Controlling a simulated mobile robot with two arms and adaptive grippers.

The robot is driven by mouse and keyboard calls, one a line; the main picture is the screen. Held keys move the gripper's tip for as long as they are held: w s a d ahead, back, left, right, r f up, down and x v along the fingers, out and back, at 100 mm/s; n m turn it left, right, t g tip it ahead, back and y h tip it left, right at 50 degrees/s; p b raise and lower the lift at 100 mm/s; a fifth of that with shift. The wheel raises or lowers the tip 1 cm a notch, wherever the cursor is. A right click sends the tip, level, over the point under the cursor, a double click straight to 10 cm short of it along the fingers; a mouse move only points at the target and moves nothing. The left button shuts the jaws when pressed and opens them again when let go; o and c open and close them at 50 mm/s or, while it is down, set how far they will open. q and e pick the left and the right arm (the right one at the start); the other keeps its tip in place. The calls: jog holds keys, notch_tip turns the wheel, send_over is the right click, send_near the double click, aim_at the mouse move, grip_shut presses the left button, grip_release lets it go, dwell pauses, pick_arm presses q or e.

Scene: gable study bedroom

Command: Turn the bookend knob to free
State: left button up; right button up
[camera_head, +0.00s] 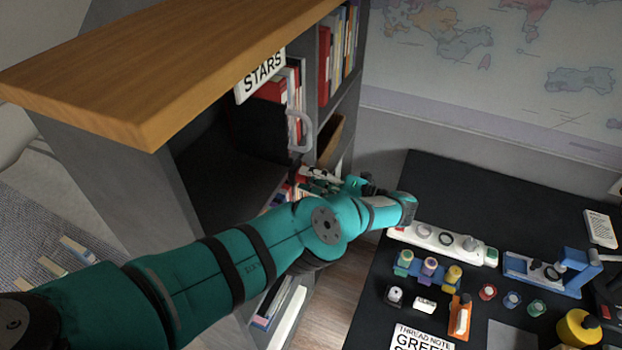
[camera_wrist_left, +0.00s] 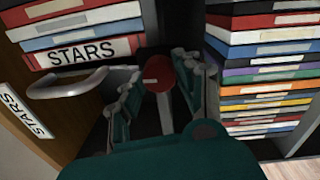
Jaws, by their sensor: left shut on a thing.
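My left gripper (camera_head: 322,182) reaches into the bookshelf (camera_head: 218,190), its arm coming in from the left. In the left wrist view, the gripper (camera_wrist_left: 166,80) has its two fingers on either side of a red knob (camera_wrist_left: 158,76) with a pale mark across it, shut on it. A grey stem or plate shows below the knob. In the head view the knob is hard to make out behind the gripper. The knob's exact setting cannot be told. My right gripper is not in view.
Books labelled STARS (camera_wrist_left: 90,50) lie beside a grey handle (camera_wrist_left: 68,88) on a wooden door. A book stack (camera_wrist_left: 262,85) is close right of the gripper. The black desk (camera_head: 400,295) holds a white rail (camera_head: 428,238), a blue stand (camera_head: 525,268) and several small parts.

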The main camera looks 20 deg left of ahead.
pick_arm(q)
jog(key=shift+n, duration=0.3)
jog(key=o, duration=1.2)
jog(key=shift+c, duration=0.2)
